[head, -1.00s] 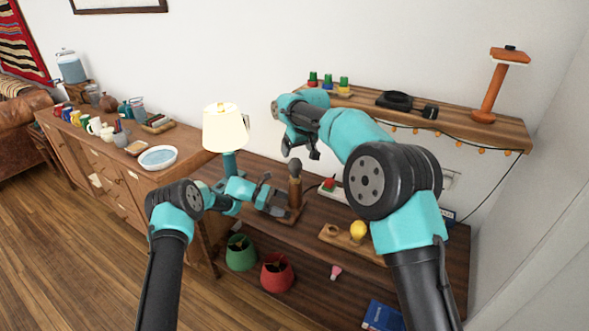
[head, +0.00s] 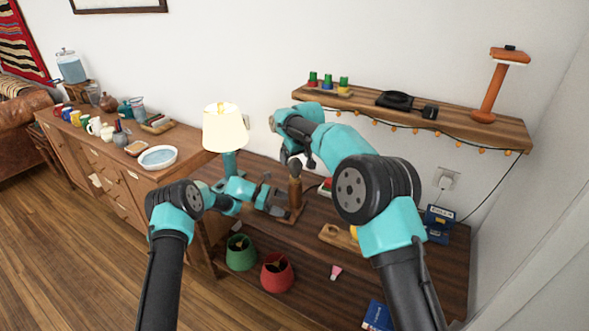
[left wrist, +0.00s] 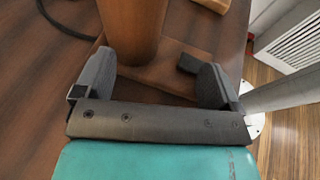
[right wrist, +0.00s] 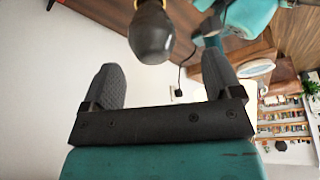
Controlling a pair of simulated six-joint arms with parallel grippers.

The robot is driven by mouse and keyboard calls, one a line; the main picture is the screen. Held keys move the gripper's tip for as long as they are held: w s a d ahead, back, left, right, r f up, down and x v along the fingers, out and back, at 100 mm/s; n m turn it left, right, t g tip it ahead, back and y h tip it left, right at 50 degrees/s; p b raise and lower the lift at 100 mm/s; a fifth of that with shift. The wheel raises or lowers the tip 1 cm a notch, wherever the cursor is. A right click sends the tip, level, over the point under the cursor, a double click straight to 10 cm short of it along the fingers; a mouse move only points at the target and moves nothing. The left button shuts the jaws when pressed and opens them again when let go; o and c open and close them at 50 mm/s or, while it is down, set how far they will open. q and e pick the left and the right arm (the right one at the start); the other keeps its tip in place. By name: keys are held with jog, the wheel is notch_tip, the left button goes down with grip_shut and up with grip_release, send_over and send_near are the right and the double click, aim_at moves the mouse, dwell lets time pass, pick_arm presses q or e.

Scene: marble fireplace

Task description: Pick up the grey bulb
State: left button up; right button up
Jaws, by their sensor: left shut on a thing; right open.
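The grey bulb (right wrist: 152,36) is dark and round, and sits on top of a wooden lamp base. In the head view the bulb (head: 295,168) is partly hidden by my right gripper (head: 296,157). My right gripper is open and empty. In the right wrist view its fingers (right wrist: 163,82) stand either side of the bulb's line, with the bulb just beyond their tips. My left gripper (head: 268,196) is low at the wooden lamp base (head: 295,193) and shut on it. In the left wrist view the base's round post (left wrist: 135,30) rises between the fingers (left wrist: 152,78).
A lit lamp (head: 224,128) stands left of the base. Green (head: 240,253) and red (head: 277,272) shades lie in front. A pink bulb (head: 336,272) and a wooden holder (head: 336,237) are to the right. A wall shelf (head: 460,123) is above right.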

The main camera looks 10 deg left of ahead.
aim_at(295, 160)
jog(key=shift+f, duration=0.15)
jog(key=shift+d+x, duration=0.15)
jog(key=shift+x, duration=1.15)
jog(key=shift+d+x, duration=0.1)
jog(key=shift+x, duration=1.2)
jog(key=shift+w, duration=0.15)
jog(key=shift+c, duration=0.4)
jog(key=c, duration=0.9)
